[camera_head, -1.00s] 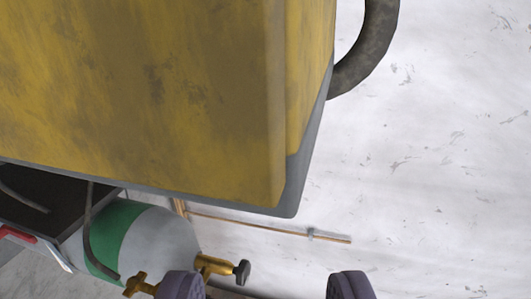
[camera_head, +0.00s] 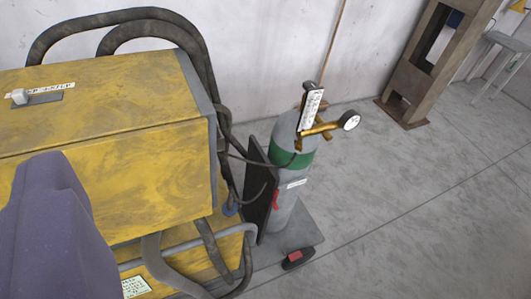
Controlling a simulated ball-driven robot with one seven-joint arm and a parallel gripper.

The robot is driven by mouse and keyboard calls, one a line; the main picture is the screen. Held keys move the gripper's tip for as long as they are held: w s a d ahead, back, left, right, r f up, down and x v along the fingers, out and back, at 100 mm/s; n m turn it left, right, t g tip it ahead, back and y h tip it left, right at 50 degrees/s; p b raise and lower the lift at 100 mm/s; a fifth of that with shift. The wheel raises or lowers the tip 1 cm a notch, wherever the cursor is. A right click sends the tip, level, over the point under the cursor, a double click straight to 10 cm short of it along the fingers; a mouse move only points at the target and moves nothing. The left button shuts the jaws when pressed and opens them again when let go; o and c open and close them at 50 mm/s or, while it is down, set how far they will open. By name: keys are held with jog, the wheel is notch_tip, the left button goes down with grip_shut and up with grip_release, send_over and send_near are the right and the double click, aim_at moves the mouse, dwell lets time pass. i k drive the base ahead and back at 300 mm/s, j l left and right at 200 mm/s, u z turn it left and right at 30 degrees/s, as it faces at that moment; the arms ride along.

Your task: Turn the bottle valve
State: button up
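The gas bottle (camera_head: 285,195) stands upright, grey with a green band, right of the yellow machine. Brass valve fittings (camera_head: 318,129) sit at its top, with a round white-faced gauge (camera_head: 350,120) on the right side. A large purple part of mine (camera_head: 58,235) fills the lower left, well away from the bottle. Both fingertips cannot be made out, so I cannot tell whether my gripper is open or shut. Nothing of mine touches the valve.
The yellow machine (camera_head: 120,150) fills the left, with dark hoses (camera_head: 190,40) arching behind it. The bottle stands on a grey base plate (camera_head: 300,232) beside a dark upright panel (camera_head: 262,190). A brown metal frame (camera_head: 410,100) stands at the back right. The floor at right is clear.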

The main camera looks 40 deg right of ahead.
aim_at(308, 84)
jog(key=z, duration=1.1)
